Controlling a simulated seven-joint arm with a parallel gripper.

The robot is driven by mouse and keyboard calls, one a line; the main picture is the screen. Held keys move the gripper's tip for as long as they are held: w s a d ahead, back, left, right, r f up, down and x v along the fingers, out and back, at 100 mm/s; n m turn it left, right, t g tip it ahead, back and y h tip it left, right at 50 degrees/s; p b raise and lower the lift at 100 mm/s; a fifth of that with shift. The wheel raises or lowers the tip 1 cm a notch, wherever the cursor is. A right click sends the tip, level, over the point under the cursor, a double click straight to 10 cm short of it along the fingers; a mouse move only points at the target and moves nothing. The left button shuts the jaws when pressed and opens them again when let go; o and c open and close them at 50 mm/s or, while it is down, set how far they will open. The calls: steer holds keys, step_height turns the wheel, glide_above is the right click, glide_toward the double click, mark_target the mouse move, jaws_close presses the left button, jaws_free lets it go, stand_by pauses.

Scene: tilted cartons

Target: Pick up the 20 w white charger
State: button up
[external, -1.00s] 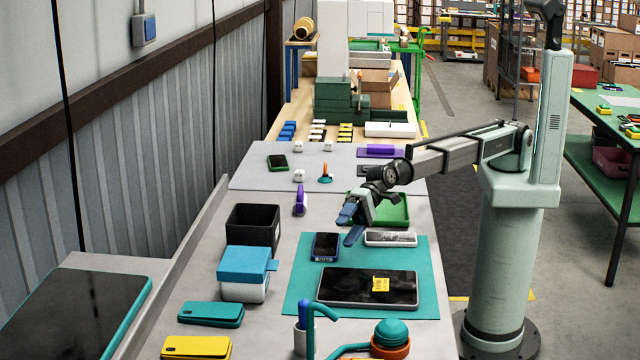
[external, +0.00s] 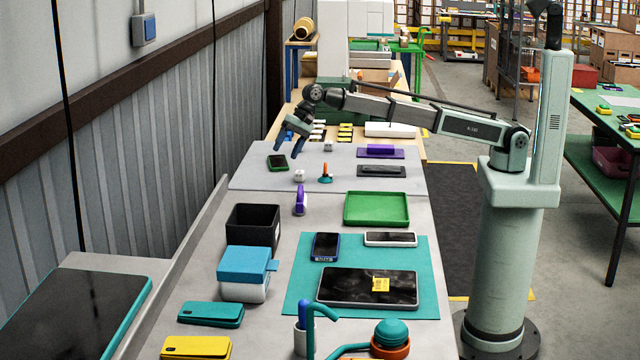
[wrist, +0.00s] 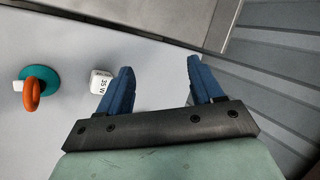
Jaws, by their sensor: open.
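Small white charger blocks stand on the grey mat (external: 240,176). One (external: 299,176) is in the middle of the mat, left of a teal-and-orange stand (external: 325,178). Another (external: 328,146) is further back, right of my gripper (external: 289,145). Their markings are too small to read in the external view. In the wrist view, a white charger marked 35 W (wrist: 101,81) lies just left of the left finger. No block marked 20 W is readable. My gripper is open and empty above the back left of the mat. Its blue fingers (wrist: 160,70) have bare surface between them.
A green-edged phone (external: 277,162) lies close to my gripper. A purple object (external: 300,201) stands at the mat's front edge. A black bin (external: 253,228) and a green tray (external: 377,208) are nearer. The ribbed wall (wrist: 270,80) is to the left externally.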

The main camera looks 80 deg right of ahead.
steer(key=s+d+m+g+h, duration=0.2)
steer(key=s+d+m, duration=0.1)
steer(key=d, duration=1.8)
step_height(320, 180, up, 2)
steer(key=m+g+h, duration=0.2)
steer(key=m+g, duration=0.1)
steer(key=m, duration=0.1)
glide_above(329, 143)
steer(key=d, duration=0.2)
steer(key=f, duration=0.8)
steer(key=shift+w+a, duration=0.2)
steer(key=shift+w, duration=0.15)
steer(key=shift+s+f, duration=0.15)
steer(key=shift+f, duration=1.1)
steer(key=shift+s+f, duration=0.1)
steer(key=shift+f, duration=1.15)
steer(key=c, duration=1.1)
